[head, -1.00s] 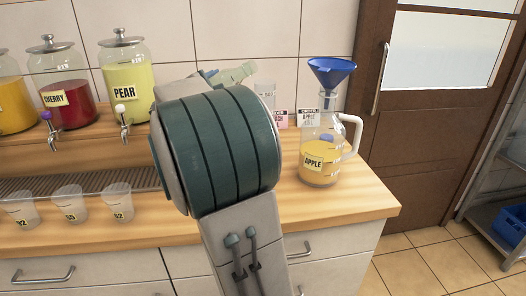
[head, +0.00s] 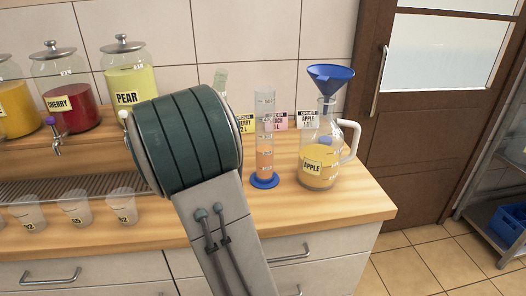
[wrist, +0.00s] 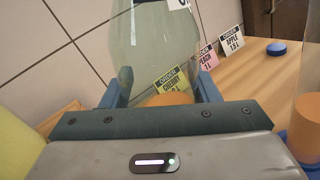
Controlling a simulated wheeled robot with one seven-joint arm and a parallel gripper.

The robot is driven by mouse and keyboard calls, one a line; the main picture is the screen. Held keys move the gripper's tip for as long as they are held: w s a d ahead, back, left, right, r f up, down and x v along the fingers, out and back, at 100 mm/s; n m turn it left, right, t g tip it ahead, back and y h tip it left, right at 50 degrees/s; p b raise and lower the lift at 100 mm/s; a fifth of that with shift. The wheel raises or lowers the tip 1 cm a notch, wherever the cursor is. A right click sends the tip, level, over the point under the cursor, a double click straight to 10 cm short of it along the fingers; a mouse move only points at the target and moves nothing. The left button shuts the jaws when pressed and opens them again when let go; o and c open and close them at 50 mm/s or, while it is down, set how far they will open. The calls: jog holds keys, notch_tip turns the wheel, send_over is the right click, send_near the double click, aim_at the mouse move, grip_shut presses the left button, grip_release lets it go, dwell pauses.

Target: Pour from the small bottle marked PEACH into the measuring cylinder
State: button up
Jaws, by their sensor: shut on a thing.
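My gripper (wrist: 157,92) is shut on a small pale glass bottle (wrist: 152,45), which stands between its blue fingers in the wrist view. Its marking is cut off at the top edge and cannot be read. In the head view only the upper part of the bottle (head: 221,84) shows, nearly upright; my arm hides the gripper and the rest. The measuring cylinder (head: 265,140) stands upright on the counter to the right of the bottle, with a blue foot and orange liquid in its lower part. Its orange liquid also shows at the wrist view's right edge (wrist: 304,133).
A jug marked APPLE (head: 318,172) with a blue funnel (head: 331,75) stands just right of the cylinder. Order cards (head: 277,121) stand behind. Dispenser jars marked CHERRY (head: 66,98) and PEAR (head: 127,75) and several cups (head: 75,207) are at left.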

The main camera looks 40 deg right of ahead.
jog(key=w+r+n+p, duration=0.1)
jog(key=p, duration=0.1)
jog(key=w+a+r+n+p, duration=0.1)
jog(key=p, duration=0.2)
jog(key=shift+w+a, duration=0.2)
jog(key=shift+w, duration=0.15)
jog(key=shift+w+a+r+n+p, duration=0.2)
jog(key=shift+w+a+n+p, duration=0.2)
jog(key=shift+w+n+p, duration=0.55)
jog(key=shift+s+f+p, duration=0.1)
jog(key=shift+f+p, duration=0.05)
jog(key=shift+p, duration=0.2)
jog(key=shift+a, duration=0.1)
